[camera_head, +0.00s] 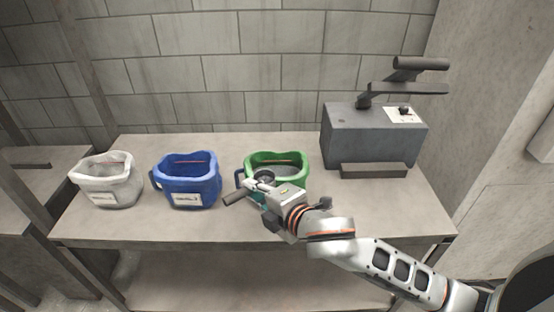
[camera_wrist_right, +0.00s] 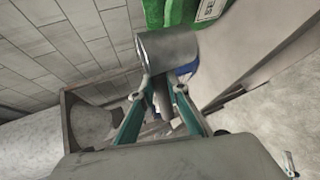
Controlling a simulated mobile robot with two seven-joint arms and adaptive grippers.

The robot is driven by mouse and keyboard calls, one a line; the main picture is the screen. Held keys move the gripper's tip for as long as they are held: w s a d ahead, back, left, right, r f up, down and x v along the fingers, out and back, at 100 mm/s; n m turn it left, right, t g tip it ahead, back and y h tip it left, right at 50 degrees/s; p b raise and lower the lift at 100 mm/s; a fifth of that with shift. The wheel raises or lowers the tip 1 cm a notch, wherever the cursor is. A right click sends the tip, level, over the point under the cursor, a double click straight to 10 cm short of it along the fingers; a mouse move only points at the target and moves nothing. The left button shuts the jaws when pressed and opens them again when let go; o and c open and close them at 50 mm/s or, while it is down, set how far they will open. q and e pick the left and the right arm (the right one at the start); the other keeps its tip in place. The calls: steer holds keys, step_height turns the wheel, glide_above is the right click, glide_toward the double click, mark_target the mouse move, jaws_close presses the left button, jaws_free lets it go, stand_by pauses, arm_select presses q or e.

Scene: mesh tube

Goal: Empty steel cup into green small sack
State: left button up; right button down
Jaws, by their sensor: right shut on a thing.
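The green small sack (camera_head: 293,160) stands open on the table, rightmost of the three sacks. In the right wrist view, its green side and part of a label show at the top (camera_wrist_right: 172,12). My right gripper (camera_head: 259,186) is at the front left of the green sack. The steel cup (camera_wrist_right: 168,46) is just beyond its fingertips (camera_wrist_right: 160,92), which are shut on the cup's handle. The cup looks tipped on its side in the wrist view. In the head view, the gripper partly covers the cup; its contents cannot be seen. My left gripper is not in view.
A blue sack (camera_head: 188,182) and a white sack (camera_head: 108,182) stand to the left on the table (camera_head: 150,222). A dark grey machine (camera_head: 362,137) with a raised arm stands at the back right. A block wall closes the back. The table front is mostly clear.

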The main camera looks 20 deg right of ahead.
steer(key=w+a+r+n+y+p, duration=0.1)
steer(key=w+a+r, duration=0.2)
steer(key=a, duration=0.1)
steer(key=shift+w+a+r+n+g+y, duration=0.25)
steer(key=shift+w+r+n+g+y, duration=0.05)
steer(key=shift+r+y, duration=0.1)
steer(key=shift+d, duration=0.1)
steer(key=w+d+r+m+y, duration=0.2)
steer(key=w+d+m, duration=0.1)
steer(key=d+m, duration=0.1)
steer(key=shift+d+r+m+g+y, duration=0.3)
steer(key=shift+d+m+g, duration=0.1)
steer(key=shift+d, duration=0.35)
stand_by(0.4)
